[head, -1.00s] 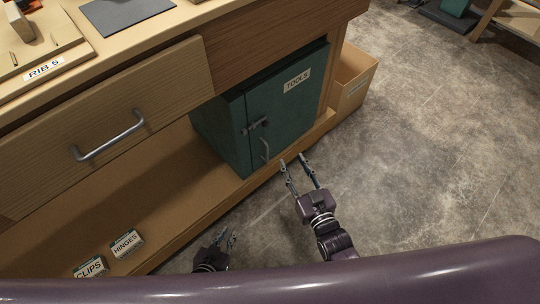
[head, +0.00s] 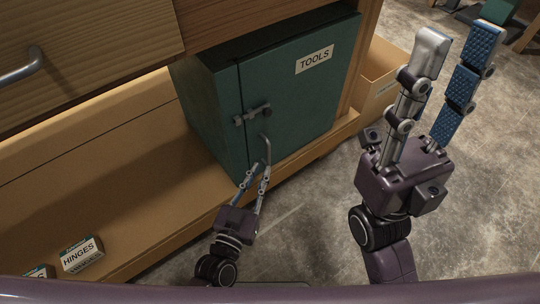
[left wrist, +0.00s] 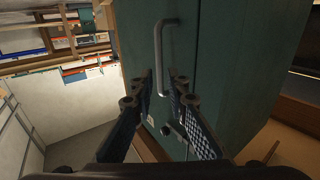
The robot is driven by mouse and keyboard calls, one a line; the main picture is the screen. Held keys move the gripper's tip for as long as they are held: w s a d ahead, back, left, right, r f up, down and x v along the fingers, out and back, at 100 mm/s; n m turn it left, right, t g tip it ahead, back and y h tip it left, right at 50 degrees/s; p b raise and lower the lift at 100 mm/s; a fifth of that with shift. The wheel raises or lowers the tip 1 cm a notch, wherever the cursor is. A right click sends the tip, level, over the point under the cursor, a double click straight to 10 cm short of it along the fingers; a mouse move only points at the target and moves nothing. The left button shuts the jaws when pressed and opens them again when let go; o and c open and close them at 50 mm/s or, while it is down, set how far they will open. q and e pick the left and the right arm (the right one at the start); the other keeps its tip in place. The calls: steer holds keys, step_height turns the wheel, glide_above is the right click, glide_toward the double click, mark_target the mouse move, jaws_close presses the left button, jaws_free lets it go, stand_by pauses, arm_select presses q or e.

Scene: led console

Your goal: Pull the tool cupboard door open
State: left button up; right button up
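The green tool cupboard (head: 210,110) stands under the bench, and its door (head: 310,100) with a TOOLS label looks shut. A grey bar handle (head: 266,148) is on the door, below a metal latch (head: 252,115); I cannot tell whether the latch is fastened. My left gripper (head: 254,178) is open just below the handle. In the left wrist view the handle (left wrist: 160,55) lies ahead of the gap between the open fingers (left wrist: 162,85), not clasped. My right gripper (head: 458,48) is open and empty, raised to the right of the cupboard, close to the head camera.
A drawer (head: 90,50) with a metal handle is at upper left. A HINGES box (head: 82,254) and a partly hidden box (head: 40,272) sit on the low shelf (head: 130,130). An open carton (head: 378,82) stands right of the cupboard. The floor (head: 310,225) before it is bare.

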mark_target(268, 156)
arm_select(q)
steer(key=b+x, duration=0.2)
steer(key=x, duration=0.5)
steer(key=shift+f, duration=0.1)
steer(key=shift+c, duration=0.7)
jaws_close()
steer(key=shift+s, duration=0.1)
